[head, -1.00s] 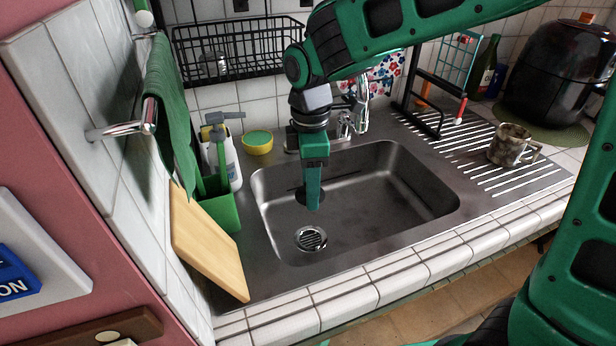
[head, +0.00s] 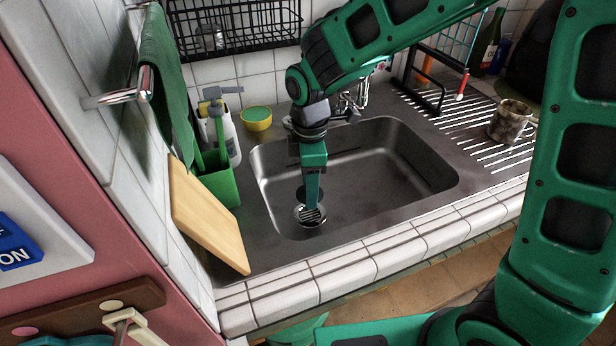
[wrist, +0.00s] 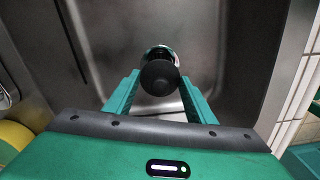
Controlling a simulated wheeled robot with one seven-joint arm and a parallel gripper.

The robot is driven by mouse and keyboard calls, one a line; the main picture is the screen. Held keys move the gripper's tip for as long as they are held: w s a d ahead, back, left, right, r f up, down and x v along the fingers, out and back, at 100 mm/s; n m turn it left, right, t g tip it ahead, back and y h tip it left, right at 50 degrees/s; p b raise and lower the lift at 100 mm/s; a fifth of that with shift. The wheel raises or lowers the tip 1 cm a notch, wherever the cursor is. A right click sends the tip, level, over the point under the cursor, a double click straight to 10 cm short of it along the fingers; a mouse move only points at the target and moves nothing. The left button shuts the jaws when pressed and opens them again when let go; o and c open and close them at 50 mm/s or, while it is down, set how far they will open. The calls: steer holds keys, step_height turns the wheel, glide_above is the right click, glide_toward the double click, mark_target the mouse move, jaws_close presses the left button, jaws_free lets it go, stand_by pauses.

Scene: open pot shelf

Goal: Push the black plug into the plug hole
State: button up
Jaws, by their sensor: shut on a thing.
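The black plug (wrist: 160,78) is a dark round shape between my fingertips in the wrist view. My gripper (head: 312,198) is shut on it and points down into the steel sink (head: 395,165). The plug hole (head: 310,216), a round metal drain with a slotted grate, lies in the sink floor by the fingertips in the head view. Its shiny rim (wrist: 158,53) shows just behind the plug in the wrist view, partly covered by it. In the head view the plug is mostly hidden by my fingers. I cannot tell whether it touches the hole.
A green caddy (head: 220,185) and a wooden board (head: 205,220) stand left of the sink. A yellow-green bowl (head: 257,120) sits behind it, near the tap (head: 350,102). A mug (head: 510,121) is on the drainboard at the right. The sink around my gripper is empty.

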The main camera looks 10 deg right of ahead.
steer(key=shift+f, duration=3.4)
steer(key=o, duration=1.1)
steer(key=shift+f, duration=0.1)
step_height(320, 180, up, 8)
steer(key=shift+w+f, duration=0.15)
steer(key=shift+f, duration=0.1)
